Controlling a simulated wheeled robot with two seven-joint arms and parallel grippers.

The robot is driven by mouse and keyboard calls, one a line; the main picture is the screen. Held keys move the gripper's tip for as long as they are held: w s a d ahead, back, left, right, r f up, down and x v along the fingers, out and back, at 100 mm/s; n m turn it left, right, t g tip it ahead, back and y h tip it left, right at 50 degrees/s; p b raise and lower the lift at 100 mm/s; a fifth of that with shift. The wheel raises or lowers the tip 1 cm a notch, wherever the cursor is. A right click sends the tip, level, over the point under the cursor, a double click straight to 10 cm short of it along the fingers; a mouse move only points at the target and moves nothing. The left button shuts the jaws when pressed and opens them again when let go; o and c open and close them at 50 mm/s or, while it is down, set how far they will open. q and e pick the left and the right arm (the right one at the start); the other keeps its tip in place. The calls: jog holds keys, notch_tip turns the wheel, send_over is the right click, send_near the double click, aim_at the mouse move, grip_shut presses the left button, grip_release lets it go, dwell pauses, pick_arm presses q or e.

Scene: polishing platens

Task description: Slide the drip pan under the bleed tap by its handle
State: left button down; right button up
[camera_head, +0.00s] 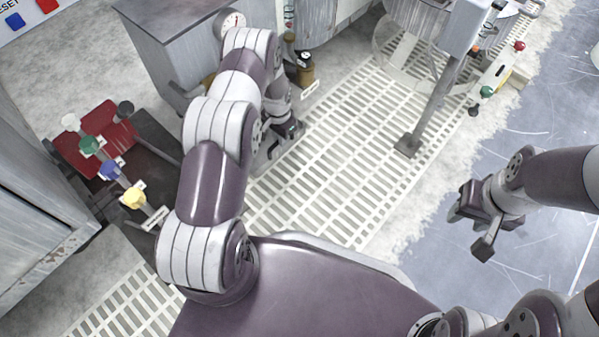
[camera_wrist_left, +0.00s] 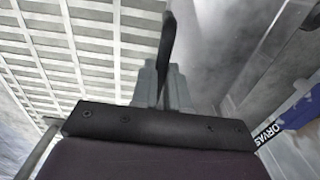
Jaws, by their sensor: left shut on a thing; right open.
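My left gripper (camera_head: 284,136) is low over the slatted floor, beside the grey cabinet, partly hidden by my own arm. In the left wrist view its fingers (camera_wrist_left: 162,86) are shut on a thin dark upright bar, which looks like the handle (camera_wrist_left: 168,45). The pan itself cannot be made out in either view. A brass-coloured fitting (camera_head: 305,75) with a small label stands just beyond the left gripper; I cannot tell if it is the bleed tap. My right gripper (camera_head: 472,229) is open and empty at the right, over the blue-grey floor.
A grey cabinet (camera_head: 170,55) with a gauge (camera_head: 233,22) stands at the back. A red block with several coloured knobs (camera_head: 90,145) is at the left.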

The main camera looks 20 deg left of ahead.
pick_arm(q)
jog(key=shift+w+a+b, duration=0.25)
jog(key=shift+a, duration=0.35)
jog(key=shift+w+a+b, duration=0.2)
jog(key=shift+a, duration=0.5)
jog(key=shift+w+a+b, duration=0.2)
jog(key=shift+a+b, duration=0.1)
jog(key=shift+a, duration=0.2)
jog(key=shift+w+a+b, duration=0.2)
jog(key=shift+a+b, duration=0.05)
jog(key=shift+a, duration=0.2)
jog(key=c, duration=1.1)
grip_release()
jog(key=shift+o, duration=0.2)
notch_tip(320, 180, up, 13)
jog(key=p, duration=0.8)
jog(key=shift+f, duration=0.2)
